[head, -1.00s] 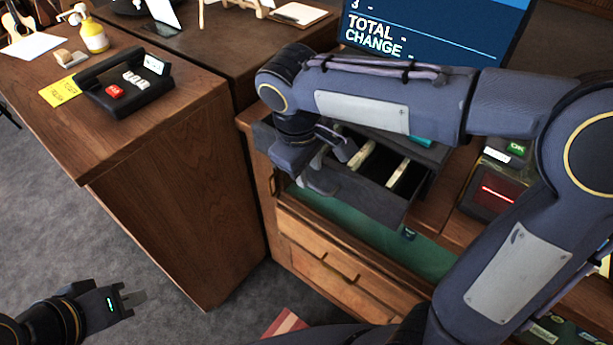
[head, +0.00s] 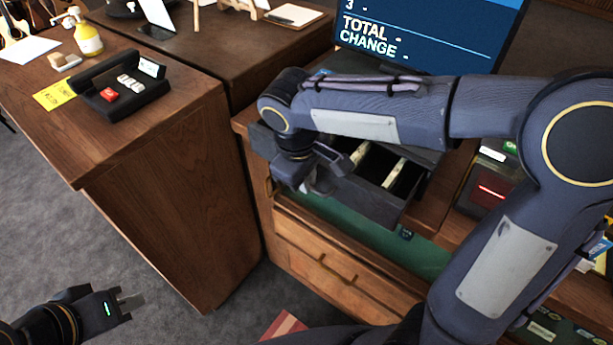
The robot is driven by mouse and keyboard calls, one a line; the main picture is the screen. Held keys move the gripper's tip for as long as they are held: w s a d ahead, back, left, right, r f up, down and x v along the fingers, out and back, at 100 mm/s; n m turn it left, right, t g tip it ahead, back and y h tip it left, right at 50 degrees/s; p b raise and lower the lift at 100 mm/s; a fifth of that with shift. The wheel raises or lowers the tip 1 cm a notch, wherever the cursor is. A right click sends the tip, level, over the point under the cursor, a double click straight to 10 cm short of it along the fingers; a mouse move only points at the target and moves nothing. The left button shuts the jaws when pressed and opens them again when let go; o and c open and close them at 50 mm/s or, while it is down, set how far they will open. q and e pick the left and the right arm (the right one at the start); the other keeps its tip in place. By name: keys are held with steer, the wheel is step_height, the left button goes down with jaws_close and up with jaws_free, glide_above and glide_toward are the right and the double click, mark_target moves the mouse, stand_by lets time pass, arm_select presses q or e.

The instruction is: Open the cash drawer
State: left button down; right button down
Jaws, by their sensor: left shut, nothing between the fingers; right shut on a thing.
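The dark cash drawer (head: 378,204) is pulled partly out from under the monitor, over the wooden counter. Light dividers and compartments show inside it. My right gripper (head: 310,186) is at the left part of the drawer's front and is shut on it; the exact grip point is partly hidden by the wrist. My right arm crosses above the drawer and hides much of its back. My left gripper (head: 130,302) is shut and empty, low at the bottom left above the grey floor, well apart from the drawer.
A monitor (head: 430,32) showing TOTAL and CHANGE stands behind the drawer. A black device with red and white keys (head: 121,86) sits on the left counter near a yellow note (head: 54,95) and a yellow bottle (head: 88,40). A red-lit scanner (head: 490,190) stands right of the drawer.

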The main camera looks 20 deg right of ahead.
steer(key=s+a, duration=0.6)
steer(key=a, duration=0.1)
steer(key=shift+a, duration=0.3)
steer(key=shift+w, duration=0.1)
steer(key=c, duration=1.5)
jaws_free()
steer(key=shift+r, duration=0.1)
steer(key=r, duration=0.5)
steer(key=s+a+r, duration=0.1)
steer(key=r, duration=0.1)
steer(key=shift+r, duration=0.3)
steer(key=shift+f, duration=0.1)
